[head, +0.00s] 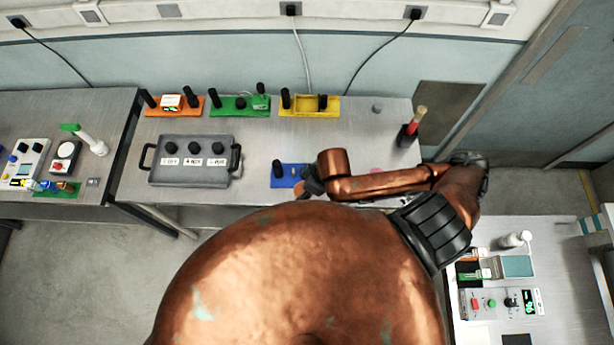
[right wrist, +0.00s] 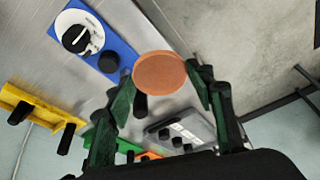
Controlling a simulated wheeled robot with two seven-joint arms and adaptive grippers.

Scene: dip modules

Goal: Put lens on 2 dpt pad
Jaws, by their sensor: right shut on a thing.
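My right gripper (head: 312,183) is just right of the blue module (head: 285,176) on the bench in the head view. In the right wrist view, its green fingers (right wrist: 163,82) are shut on an orange-brown round lens (right wrist: 159,71), held between the tips. The grey case (head: 190,174) has a row of black round parts above white labels, too small to read surely. It also shows beyond the fingers in the right wrist view (right wrist: 203,122). I cannot tell which spot is the 2 dpt pad. My left gripper is not in view.
Orange (head: 187,104), green (head: 226,104) and yellow (head: 325,104) modules line the bench's back. A red-topped tool (head: 412,128) stands at the right end. A pinkish spot (head: 376,170) is partly hidden behind my right arm. Bare bench lies between the case and blue module.

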